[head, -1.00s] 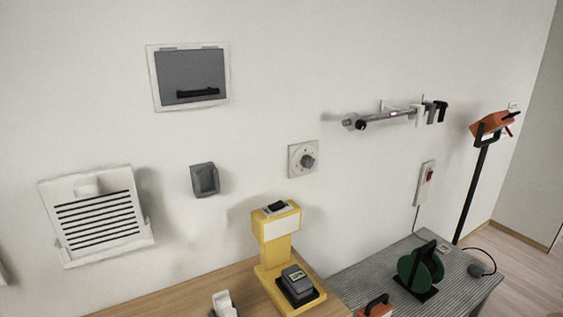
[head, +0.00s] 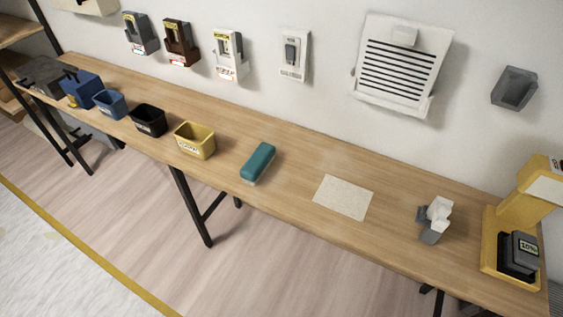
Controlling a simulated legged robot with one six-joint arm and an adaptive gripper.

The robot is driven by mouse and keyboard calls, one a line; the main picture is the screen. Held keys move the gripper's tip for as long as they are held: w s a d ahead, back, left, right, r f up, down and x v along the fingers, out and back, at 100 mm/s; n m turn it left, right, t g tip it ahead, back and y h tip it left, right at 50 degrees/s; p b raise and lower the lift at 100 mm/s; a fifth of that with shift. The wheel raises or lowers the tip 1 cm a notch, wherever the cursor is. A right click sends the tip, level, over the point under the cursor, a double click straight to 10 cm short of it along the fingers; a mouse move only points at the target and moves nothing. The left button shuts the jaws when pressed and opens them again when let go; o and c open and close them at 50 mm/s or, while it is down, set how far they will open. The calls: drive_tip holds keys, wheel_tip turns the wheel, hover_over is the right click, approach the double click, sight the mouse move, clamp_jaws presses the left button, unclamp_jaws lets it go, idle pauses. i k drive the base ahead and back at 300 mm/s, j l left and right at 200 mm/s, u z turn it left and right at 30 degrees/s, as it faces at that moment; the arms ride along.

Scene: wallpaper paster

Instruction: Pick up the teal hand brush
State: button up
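The teal hand brush (head: 258,162) lies on the long wooden bench (head: 300,157) in the head view, near the middle of the picture. It has a rounded teal top with a paler strip along its lower edge. It lies between a yellow bin on its left and a pale flat sheet on its right, apart from both. Nothing covers it. My gripper is not in this view.
A yellow bin (head: 195,140), a black bin (head: 149,120) and blue bins stand to the left. A pale sheet (head: 343,197), a small grey-and-white item (head: 434,219) and a yellow stand (head: 512,235) are to the right. Wall holders and a vent hang behind. Floor in front is clear.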

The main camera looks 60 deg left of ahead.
sight(252, 170)
drive_tip(key=u, duration=2.45)
